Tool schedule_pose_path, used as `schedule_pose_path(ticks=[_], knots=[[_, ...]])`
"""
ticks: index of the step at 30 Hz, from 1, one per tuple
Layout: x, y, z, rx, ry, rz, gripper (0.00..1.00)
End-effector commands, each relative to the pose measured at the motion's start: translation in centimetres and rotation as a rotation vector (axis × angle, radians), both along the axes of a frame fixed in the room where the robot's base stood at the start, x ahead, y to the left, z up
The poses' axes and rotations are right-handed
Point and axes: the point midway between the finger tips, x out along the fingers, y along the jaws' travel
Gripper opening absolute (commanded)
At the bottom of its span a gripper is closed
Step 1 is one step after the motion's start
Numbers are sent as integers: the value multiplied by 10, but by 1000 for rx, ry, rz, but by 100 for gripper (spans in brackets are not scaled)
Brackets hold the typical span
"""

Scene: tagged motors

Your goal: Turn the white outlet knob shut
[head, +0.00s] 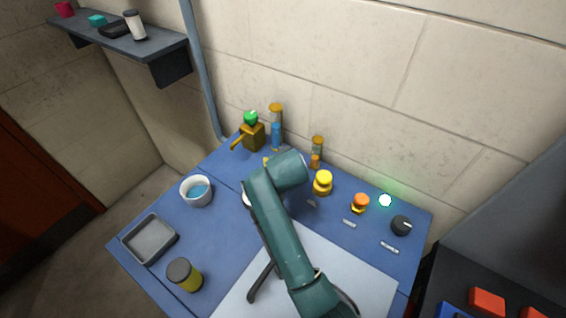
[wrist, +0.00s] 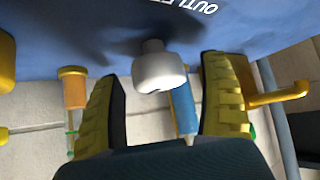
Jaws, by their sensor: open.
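The white outlet knob (wrist: 158,72) stands out from the blue panel (wrist: 60,30) in the wrist view, near the lettering "OUTLE" at the top right. My gripper (wrist: 165,82) is open, with one yellow-padded finger on each side of the knob. Gaps show between the knob and both fingers. In the head view, my arm hides the gripper and most of the knob. A white edge (head: 246,200) shows left of the arm; I cannot tell whether it is the knob.
A brass valve with a green knob (head: 250,118) and two sight tubes stand at the back. A yellow knob (head: 323,183), an orange knob (head: 361,202) and a black dial (head: 400,226) are at right. A bowl (head: 196,192), tray (head: 148,240) and jar (head: 185,275) are at left.

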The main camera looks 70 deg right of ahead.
Motion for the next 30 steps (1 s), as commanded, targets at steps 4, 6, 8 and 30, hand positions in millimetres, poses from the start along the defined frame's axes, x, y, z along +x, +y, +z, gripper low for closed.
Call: schedule_pose_path(ticks=[4, 6, 8, 30], knots=[[0, 0, 0, 0, 0, 0, 77], [0, 0, 1, 0, 0, 0, 68], [0, 0, 1, 0, 0, 0, 56], [-1, 0, 1, 2, 3, 130, 11]])
